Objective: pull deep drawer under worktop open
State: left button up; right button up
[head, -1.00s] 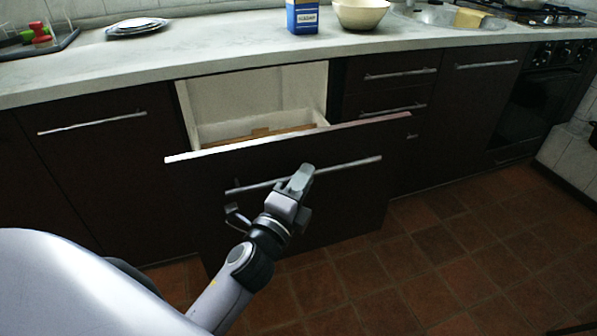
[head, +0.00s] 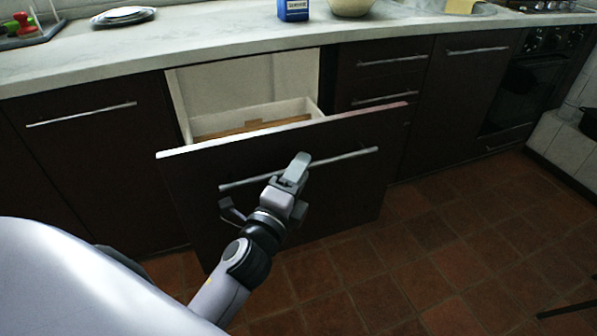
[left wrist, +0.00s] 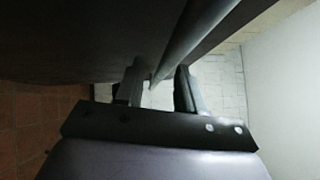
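The deep drawer (head: 310,185) under the worktop has a dark front and a white inside. It stands well out from its cabinet, with its front edge-on at the top and a brown wooden piece (head: 240,130) inside. Its long metal bar handle (head: 345,156) runs across the front. My left gripper (head: 297,168) is at the middle of the handle. In the left wrist view the two fingers (left wrist: 160,92) stand apart with the bar (left wrist: 190,40) between them and a gap visible, so it looks open around the handle. My right gripper is not in view.
The pale worktop (head: 220,40) runs above, with a blue box (head: 293,10), a bowl (head: 350,7) and plates (head: 124,16) on it. Closed dark cupboards flank the drawer; an oven (head: 530,85) is at right.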

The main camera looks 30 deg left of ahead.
pick_arm(q)
jog(key=s+f+b, duration=0.1)
jog(key=s+b, duration=0.1)
jog(key=s, duration=0.5)
jog(key=shift+d, duration=0.25)
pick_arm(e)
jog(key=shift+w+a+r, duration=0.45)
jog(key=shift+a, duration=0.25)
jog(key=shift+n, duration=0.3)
